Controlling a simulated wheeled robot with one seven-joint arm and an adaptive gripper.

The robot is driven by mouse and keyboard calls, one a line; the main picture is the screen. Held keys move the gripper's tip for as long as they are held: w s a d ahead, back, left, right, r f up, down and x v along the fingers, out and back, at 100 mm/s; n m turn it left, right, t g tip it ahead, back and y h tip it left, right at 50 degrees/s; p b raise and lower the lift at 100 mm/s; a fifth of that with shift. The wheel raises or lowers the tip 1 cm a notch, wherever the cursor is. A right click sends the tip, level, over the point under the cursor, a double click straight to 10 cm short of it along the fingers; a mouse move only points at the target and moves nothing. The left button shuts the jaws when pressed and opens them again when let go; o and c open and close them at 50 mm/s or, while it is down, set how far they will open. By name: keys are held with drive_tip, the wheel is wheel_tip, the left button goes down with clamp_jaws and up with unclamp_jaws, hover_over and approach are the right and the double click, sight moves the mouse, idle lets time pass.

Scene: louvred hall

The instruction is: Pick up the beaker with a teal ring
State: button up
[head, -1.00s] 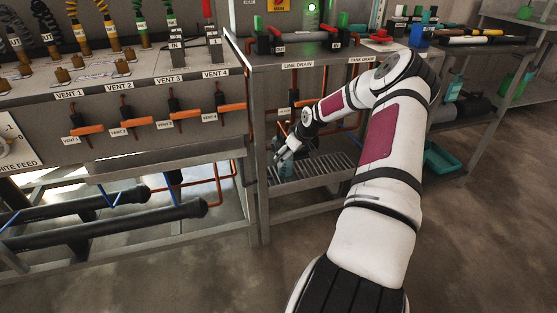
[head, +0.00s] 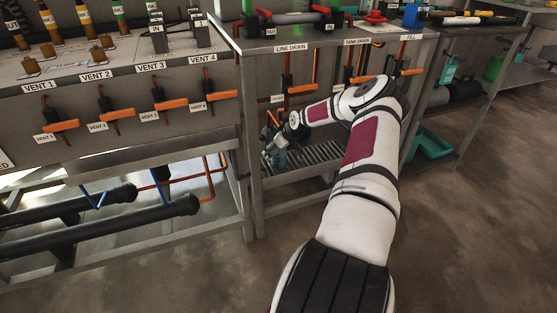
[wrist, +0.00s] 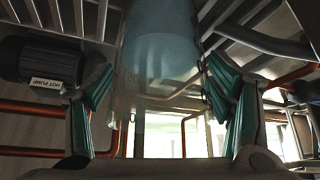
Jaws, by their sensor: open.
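A clear beaker with pale blue contents (wrist: 160,55) fills the upper middle of the wrist view, between my gripper's fingers. In the head view a small bluish beaker (head: 281,160) stands on the slatted shelf under the line drain, partly hidden by my gripper (head: 271,149). No teal ring on it can be made out clearly. My gripper in the wrist view (wrist: 160,88) is open, with one teal-padded finger on each side of the beaker. Gaps show beside the glass, and I cannot tell whether either finger touches it.
The slatted shelf (head: 322,152) lies under the bench, with a table leg (head: 254,150) just left of my gripper. Orange-handled drain valves (head: 299,89) hang above. A dark hot pump (wrist: 45,62) shows at left in the wrist view. A teal tray (head: 432,145) lies right.

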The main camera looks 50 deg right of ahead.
drive_tip(key=shift+w+f, duration=0.25)
drive_tip(key=shift+f, duration=0.05)
drive_tip(key=shift+r, duration=0.15)
drive_tip(key=c, duration=1.5)
